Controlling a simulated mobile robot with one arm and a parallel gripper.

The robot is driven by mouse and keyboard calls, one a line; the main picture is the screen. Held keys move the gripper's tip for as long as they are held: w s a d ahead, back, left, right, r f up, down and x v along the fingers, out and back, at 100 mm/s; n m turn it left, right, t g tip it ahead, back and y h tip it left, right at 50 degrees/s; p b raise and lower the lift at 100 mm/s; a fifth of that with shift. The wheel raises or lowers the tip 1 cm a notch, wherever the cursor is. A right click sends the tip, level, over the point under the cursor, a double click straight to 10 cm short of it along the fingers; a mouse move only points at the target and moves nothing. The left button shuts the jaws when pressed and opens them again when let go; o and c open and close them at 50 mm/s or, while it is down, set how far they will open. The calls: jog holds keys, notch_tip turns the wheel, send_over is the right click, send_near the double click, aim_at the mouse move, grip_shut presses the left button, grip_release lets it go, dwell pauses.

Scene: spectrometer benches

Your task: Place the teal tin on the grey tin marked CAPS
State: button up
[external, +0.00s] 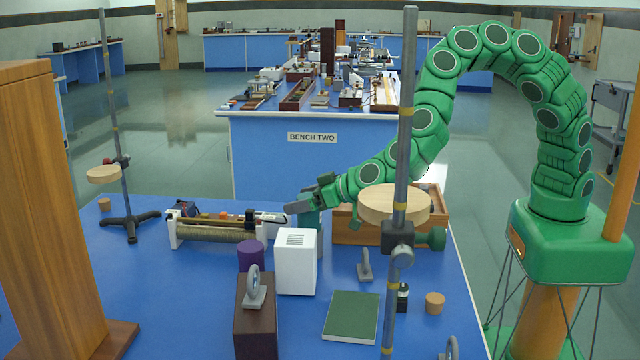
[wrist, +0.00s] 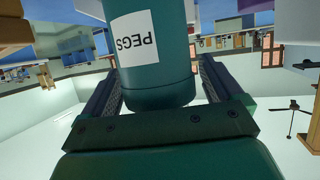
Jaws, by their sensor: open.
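The teal tin (wrist: 176,72) stands between the two fingers of my gripper in the wrist view. Its white label reads PEGS, upside down in that view. My gripper (external: 306,200) is open around the tin, with a finger close on either side. In the external view the teal tin (external: 311,220) shows just under my gripper, directly above a grey cylinder (external: 320,244). That cylinder looks like the grey tin, but the white box hides most of it and I see no CAPS marking. The tin appears to rest on it; the contact is hidden.
A white box (external: 295,262) stands just in front of the tins. A wooden tray (external: 345,226) is behind to the right, and a coil apparatus (external: 216,231) is to the left. A metal stand (external: 405,130) with a round wooden plate (external: 394,205) rises at right front.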

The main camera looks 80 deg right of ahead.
jog(key=v, duration=1.2)
